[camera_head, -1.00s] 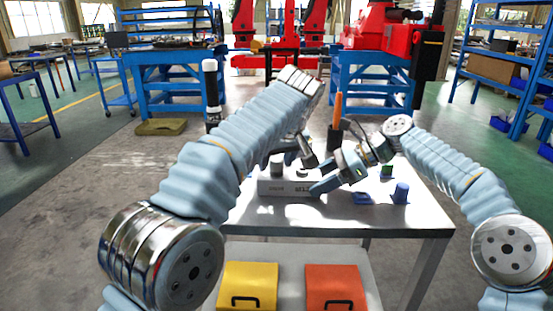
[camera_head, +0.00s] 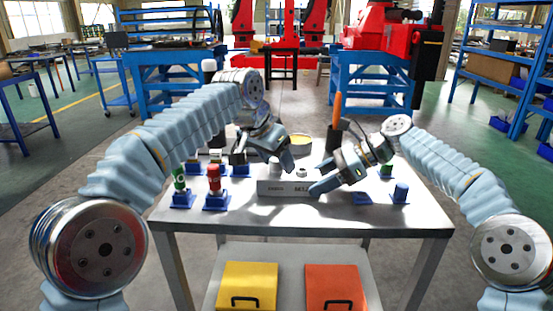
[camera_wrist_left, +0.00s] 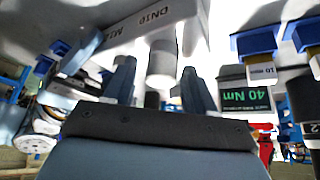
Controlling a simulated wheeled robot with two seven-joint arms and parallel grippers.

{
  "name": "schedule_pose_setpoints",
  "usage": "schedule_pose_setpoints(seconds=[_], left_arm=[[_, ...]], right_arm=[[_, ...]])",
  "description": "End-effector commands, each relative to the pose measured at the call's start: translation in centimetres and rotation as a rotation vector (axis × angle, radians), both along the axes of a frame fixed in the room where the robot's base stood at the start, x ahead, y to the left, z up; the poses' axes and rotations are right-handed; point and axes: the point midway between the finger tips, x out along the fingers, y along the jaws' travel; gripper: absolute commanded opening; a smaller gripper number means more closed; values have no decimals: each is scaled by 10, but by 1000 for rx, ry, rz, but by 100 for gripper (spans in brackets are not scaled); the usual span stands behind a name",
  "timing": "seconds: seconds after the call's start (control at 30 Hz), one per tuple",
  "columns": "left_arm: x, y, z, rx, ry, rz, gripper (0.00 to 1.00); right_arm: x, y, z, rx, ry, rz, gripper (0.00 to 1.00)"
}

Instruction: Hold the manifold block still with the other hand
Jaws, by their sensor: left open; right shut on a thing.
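The manifold block (camera_head: 272,188) is a pale grey block with dark lettering, lying on the table in the head view. It also shows upside down at the top of the left wrist view (camera_wrist_left: 128,32). My right gripper (camera_head: 320,186) is shut on its right end. My left gripper (camera_head: 284,164) is open just above and behind the block. In the left wrist view, a light grey cylinder (camera_wrist_left: 162,62) at the block shows between the open left fingers (camera_wrist_left: 160,84), with no clear contact.
Red (camera_head: 214,178) and green (camera_head: 180,179) pieces stand in blue holders at the table's left. A blue piece (camera_head: 401,190) stands at right. An orange-handled tool (camera_head: 338,107) stands behind. The table's front strip (camera_head: 320,220) is clear.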

Motion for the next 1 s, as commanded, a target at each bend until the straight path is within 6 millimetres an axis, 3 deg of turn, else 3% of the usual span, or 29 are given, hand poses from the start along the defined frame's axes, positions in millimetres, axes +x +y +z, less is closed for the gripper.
schedule_pose_setpoints(seconds=[0.2,0.37,0.6,1.0], left_arm=[[2,1,-1,-4,3,-301,56],[1,0,-1,-2,2,-419,56],[2,-2,-1,-4,-1,-720,56],[-1,0,-1,0,-2,-811,56]], right_arm=[[0,0,0,1,1,-1,22],[0,0,0,0,1,-1,22],[0,0,0,0,1,-1,22],[0,0,0,1,1,-1,22]])
